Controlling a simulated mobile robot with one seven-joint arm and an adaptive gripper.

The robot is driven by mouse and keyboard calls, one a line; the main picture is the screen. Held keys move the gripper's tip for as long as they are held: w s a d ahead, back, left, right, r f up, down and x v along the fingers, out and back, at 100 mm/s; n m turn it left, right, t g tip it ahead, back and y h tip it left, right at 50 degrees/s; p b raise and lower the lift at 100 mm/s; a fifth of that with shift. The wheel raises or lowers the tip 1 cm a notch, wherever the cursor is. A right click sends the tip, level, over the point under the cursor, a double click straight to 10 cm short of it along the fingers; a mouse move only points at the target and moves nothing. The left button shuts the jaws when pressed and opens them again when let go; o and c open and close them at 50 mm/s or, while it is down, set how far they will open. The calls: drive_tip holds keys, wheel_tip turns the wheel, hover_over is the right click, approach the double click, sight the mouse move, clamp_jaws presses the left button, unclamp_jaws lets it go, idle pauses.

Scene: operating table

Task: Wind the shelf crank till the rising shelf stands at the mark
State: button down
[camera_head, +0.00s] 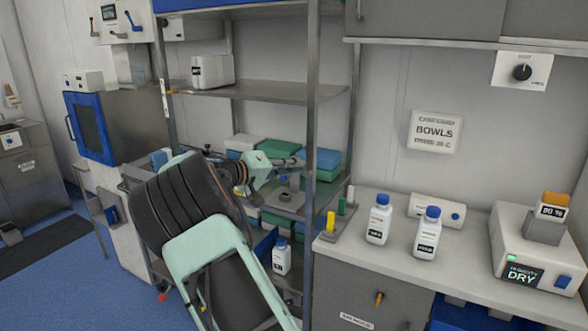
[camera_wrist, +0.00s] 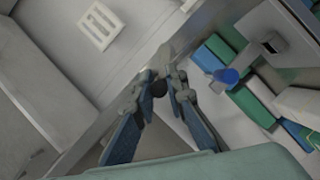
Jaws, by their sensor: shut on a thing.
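My gripper (camera_head: 294,162) reaches into the steel rack beside its front right post (camera_head: 313,120). In the wrist view my gripper (camera_wrist: 162,88) has its fingers closed on a small dark knob (camera_wrist: 159,88), which I take for the crank's handle. The rest of the crank is hidden or too small to make out. The upper shelf (camera_head: 275,92) is level and carries a white box. A lower shelf (camera_head: 287,200) lies beneath my gripper, partly hidden by my arm.
Green and blue packs (camera_head: 326,160) lie in the rack, close to my gripper. The counter (camera_head: 390,260) at right holds two blue-capped bottles (camera_head: 379,219) and a white DRY unit (camera_head: 530,250). A blue-doored cabinet (camera_head: 90,125) stands at left. Blue floor is open at lower left.

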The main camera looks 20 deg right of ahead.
drive_tip(key=shift+w+a+f+n+t+h+b, duration=0.15)
drive_tip(key=shift+f+n+t+h+b, duration=0.45)
drive_tip(key=shift+n, duration=1.75)
drive_tip(key=shift+w+a+f+n+t+h+b, duration=0.2)
drive_tip(key=shift+f+n+h+b, duration=0.75)
drive_tip(key=shift+n, duration=1.35)
drive_tip(key=shift+w+a+f+n+t+h+b, duration=0.25)
drive_tip(key=shift+f+n+h+b, duration=0.55)
drive_tip(key=shift+n, duration=1.55)
drive_tip(key=shift+s+d+f, duration=0.15)
drive_tip(key=shift+d+f, duration=0.05)
drive_tip(key=c, duration=1.9)
unclamp_jaws()
drive_tip(key=shift+r, duration=0.1)
drive_tip(key=shift+c, duration=0.2)
drive_tip(key=v, duration=1.2)
